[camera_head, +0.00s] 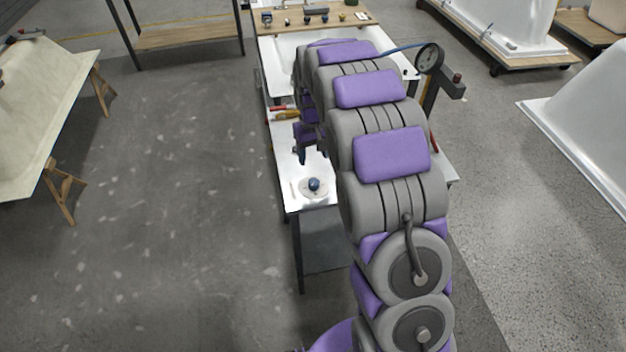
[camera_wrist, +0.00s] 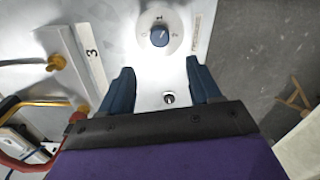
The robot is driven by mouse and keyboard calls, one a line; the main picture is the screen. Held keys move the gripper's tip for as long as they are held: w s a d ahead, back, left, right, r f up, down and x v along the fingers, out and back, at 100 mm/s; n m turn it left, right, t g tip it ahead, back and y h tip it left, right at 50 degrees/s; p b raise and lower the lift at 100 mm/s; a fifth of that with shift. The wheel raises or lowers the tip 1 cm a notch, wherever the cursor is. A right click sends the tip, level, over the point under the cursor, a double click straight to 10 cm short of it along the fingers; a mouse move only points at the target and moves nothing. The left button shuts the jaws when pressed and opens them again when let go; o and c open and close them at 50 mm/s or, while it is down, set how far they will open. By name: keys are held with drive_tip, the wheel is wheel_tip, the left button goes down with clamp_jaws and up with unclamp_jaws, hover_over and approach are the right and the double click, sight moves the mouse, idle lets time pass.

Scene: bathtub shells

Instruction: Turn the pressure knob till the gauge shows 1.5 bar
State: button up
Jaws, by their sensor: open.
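The pressure knob (camera_head: 314,184) is a small blue knob on a pale round dial plate at the near end of the metal bench. In the wrist view the blue knob (camera_wrist: 159,38) sits on its marked white dial, ahead of my fingers. My gripper (camera_head: 302,152) hangs above the bench, beyond the knob in the head view.
A small metal stud (camera_wrist: 169,98) rises near my gripper. Several small items stand on the far wooden board (camera_head: 345,20). Open floor lies left of the bench.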

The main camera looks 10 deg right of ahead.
sight(314, 181)
wheel_tip(314, 181, down, 11)
drive_tip(key=shift+s+f+b, duration=0.1)
drive_tip(key=shift+f+b, duration=0.1)
drive_tip(key=shift+b, duration=0.85)
drive_tip(key=c, duration=1)
drive_tip(key=shift+r+m+p, duration=0.2)
drive_tip(key=shift+m+p, duration=0.3)
drive_tip(key=shift+p, duration=0.55)
drive_tip(key=shift+c, duration=0.2)
drive_tip(key=shift+f+m+p, duration=0.1)
drive_tip(key=shift+m+p, duration=0.2)
drive_tip(key=shift+m, duration=0.1)
